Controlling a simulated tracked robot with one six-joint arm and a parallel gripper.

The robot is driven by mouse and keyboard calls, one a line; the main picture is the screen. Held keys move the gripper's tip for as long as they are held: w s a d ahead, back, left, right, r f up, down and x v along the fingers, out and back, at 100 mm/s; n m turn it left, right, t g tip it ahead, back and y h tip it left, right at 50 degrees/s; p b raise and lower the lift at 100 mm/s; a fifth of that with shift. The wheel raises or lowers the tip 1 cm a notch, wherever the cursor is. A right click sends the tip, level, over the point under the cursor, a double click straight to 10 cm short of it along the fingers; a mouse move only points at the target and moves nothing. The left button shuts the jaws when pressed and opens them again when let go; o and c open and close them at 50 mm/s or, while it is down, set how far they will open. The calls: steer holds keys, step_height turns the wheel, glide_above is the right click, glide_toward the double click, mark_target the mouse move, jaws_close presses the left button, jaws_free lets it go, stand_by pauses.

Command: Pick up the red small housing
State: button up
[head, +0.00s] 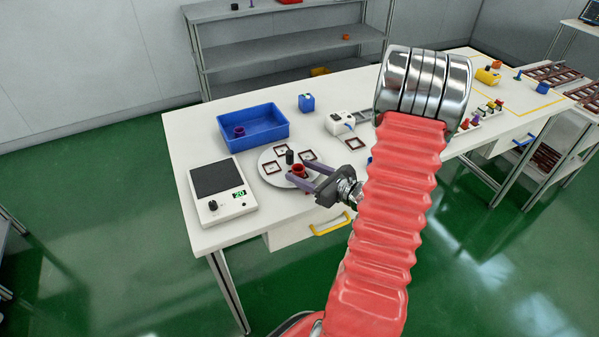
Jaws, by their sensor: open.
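The red small housing (299,170) stands on the round grey turntable (268,158) on the white table. My gripper (297,169) reaches in from the right, with its two fingers apart. In this view the fingers lie on either side of the red housing, and the near finger partly covers it. I cannot tell whether either finger touches it. The jaws are open.
A dark cylinder (290,157) stands close behind the red housing. A scale (219,190) stands at left, a blue bin (265,123) behind, and a white device (338,123) at back right.

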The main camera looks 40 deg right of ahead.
steer(key=shift+c, duration=0.6)
steer(key=c, duration=1)
steer(key=shift+r, duration=5.05)
